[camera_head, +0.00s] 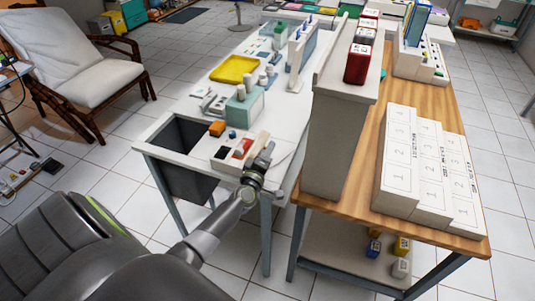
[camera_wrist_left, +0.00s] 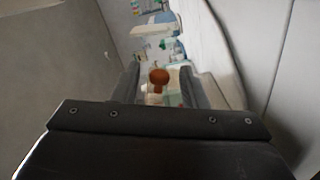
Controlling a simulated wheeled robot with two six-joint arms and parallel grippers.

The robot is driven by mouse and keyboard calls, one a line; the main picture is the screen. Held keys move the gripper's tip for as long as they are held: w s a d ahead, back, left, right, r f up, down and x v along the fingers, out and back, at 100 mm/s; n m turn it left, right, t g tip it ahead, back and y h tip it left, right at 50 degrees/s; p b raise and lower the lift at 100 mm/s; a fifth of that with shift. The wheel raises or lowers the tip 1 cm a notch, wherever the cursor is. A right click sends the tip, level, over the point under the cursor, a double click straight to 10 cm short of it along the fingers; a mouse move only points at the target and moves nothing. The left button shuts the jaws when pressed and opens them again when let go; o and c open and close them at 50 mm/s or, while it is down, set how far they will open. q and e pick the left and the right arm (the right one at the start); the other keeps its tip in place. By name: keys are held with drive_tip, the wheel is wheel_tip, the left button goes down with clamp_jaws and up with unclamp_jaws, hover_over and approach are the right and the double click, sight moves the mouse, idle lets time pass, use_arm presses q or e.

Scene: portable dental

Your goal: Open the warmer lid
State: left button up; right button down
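My left gripper (camera_head: 263,153) is over the near end of the white table, by a white box-like unit (camera_head: 230,153) with dark and red parts on top. In the left wrist view its two fingers (camera_wrist_left: 160,87) stand apart with a gap between them. A brown-orange rounded knob (camera_wrist_left: 158,76) shows in that gap, over a pale part. I cannot tell how far beyond the fingertips it is; no contact shows. A pale upright piece (camera_head: 257,144) stands beside the gripper in the head view. Which part is the warmer lid is not clear. My right gripper is out of view.
A dark open bin (camera_head: 180,143) is set at the table's left corner. A green box (camera_head: 244,105) and a yellow tray (camera_head: 233,69) stand farther back. A tall pale panel (camera_head: 336,140) rises close to the right, beside a wooden table with white numbered boxes (camera_head: 400,160).

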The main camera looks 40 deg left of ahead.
use_arm(q)
clamp_jaws()
drive_tip(key=shift+a+r+n+p, duration=0.15)
drive_tip(key=shift+r+n+p, duration=0.35)
drive_tip(key=shift+n, duration=0.2)
drive_tip(key=shift+s+a+r+n, duration=0.1)
drive_tip(key=shift+a+r+n, duration=0.15)
drive_tip(key=shift+n, duration=0.55)
unclamp_jaws()
drive_tip(key=shift+s, duration=0.1)
